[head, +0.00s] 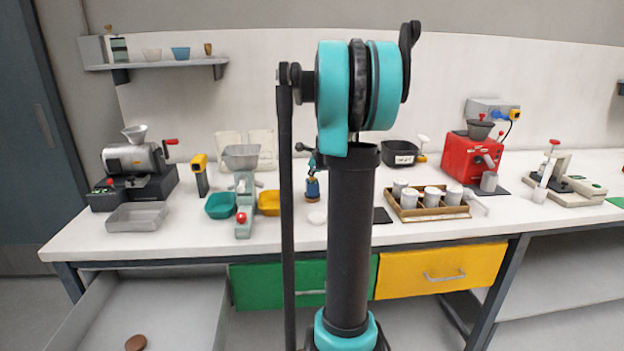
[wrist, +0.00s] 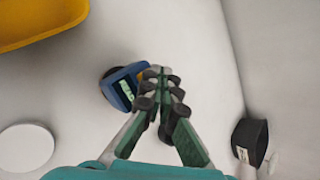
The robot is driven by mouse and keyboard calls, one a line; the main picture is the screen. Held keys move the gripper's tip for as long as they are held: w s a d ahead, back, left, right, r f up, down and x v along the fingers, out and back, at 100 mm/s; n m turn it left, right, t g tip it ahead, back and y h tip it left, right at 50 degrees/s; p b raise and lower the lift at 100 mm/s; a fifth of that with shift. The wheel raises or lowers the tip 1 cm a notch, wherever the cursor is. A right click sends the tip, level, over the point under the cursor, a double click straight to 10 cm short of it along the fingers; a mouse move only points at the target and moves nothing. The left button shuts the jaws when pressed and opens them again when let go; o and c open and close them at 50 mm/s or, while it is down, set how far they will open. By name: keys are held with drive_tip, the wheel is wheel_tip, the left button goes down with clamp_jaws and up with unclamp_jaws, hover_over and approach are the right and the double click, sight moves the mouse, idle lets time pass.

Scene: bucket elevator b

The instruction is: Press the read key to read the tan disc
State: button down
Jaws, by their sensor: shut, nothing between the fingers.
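A small blue reader (wrist: 122,88) with a pale green display is in the wrist view; it also shows in the head view (head: 312,186). A brown rounded edge (wrist: 104,74) shows from under it; I cannot tell whether this is the tan disc or a base. My gripper (wrist: 158,78) is shut and empty, with its fingertips over the reader's right side. I cannot tell whether they touch it. No read key can be made out; the fingers hide part of the reader. In the head view my arm hides most of my gripper.
A white disc (wrist: 25,147) lies nearby on the bench. A yellow tray (head: 269,202) and a green-blue tray (head: 220,205) stand left of the reader. A black container (head: 400,153) stands at the back. A brown disc (head: 136,342) lies low at left, in an open drawer (head: 185,300).

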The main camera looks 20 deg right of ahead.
sight(313, 178)
drive_tip(key=shift+f, duration=0.25)
drive_tip(key=shift+r, duration=0.1)
idle(0.4)
drive_tip(key=shift+r, duration=0.75)
drive_tip(key=shift+r, duration=2.5)
drive_tip(key=shift+s, duration=0.1)
